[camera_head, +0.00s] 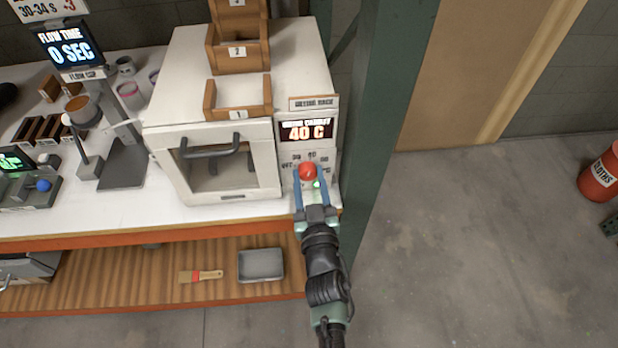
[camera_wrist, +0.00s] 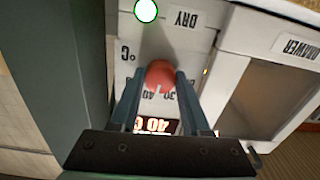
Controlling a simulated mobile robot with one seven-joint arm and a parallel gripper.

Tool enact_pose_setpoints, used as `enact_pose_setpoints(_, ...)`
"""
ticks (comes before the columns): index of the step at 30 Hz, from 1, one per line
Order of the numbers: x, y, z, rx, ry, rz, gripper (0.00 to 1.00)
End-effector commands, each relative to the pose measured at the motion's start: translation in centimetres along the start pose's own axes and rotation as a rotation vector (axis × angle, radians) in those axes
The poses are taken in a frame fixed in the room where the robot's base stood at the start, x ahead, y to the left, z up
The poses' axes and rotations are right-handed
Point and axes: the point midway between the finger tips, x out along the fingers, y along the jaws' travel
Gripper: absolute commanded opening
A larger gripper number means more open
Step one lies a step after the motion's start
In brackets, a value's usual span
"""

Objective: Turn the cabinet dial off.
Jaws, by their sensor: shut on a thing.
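The white drying cabinet (camera_head: 220,114) stands at the right end of the bench, with a windowed door and a dark handle. Its control panel has a red round dial (camera_head: 307,172) below a display (camera_head: 307,131) that reads 40 C. My gripper (camera_head: 311,190) is at the panel, its two blue fingers on either side of the dial. In the wrist view my gripper (camera_wrist: 160,84) is shut on the red dial (camera_wrist: 160,75); a white pointer mark shows on it, near printed numbers. A green light (camera_wrist: 146,10) glows on the panel. The fingers hide part of the dial's scale.
A green post (camera_head: 385,120) rises close to the right of the panel. Wooden trays (camera_head: 238,98) sit on the cabinet top.

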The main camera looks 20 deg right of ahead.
Motion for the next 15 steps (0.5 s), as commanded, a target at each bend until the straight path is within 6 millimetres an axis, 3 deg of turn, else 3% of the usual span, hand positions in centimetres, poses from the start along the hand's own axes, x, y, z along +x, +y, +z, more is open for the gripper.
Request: enact_pose_setpoints(15, -0.03, -0.02, 0.08, -0.481, -0.013, 0.001, 0.0)
